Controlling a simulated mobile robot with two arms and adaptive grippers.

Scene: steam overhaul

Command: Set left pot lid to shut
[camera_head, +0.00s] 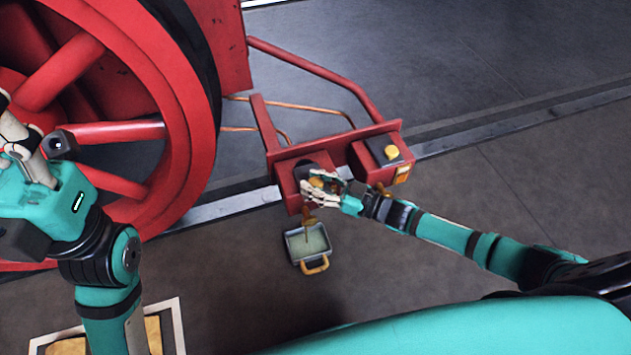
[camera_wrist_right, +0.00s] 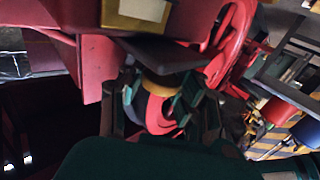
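The left pot (camera_head: 286,187) is a red box at the end of a red frame. A dark round patch shows at its top, beside my right gripper (camera_head: 318,188). My right fingers are at this pot and cover most of its lid. A yellow knob (camera_wrist_right: 158,88) under a dark plate (camera_wrist_right: 165,52) lies between my fingers in the right wrist view. Whether they press on it I cannot tell.
A grey tray (camera_head: 291,246) with a yellow handle hangs or stands below the left pot. A big red wheel (camera_head: 190,160) fills the left. A metal rail (camera_head: 235,204) runs behind the pots. The floor at right is clear.

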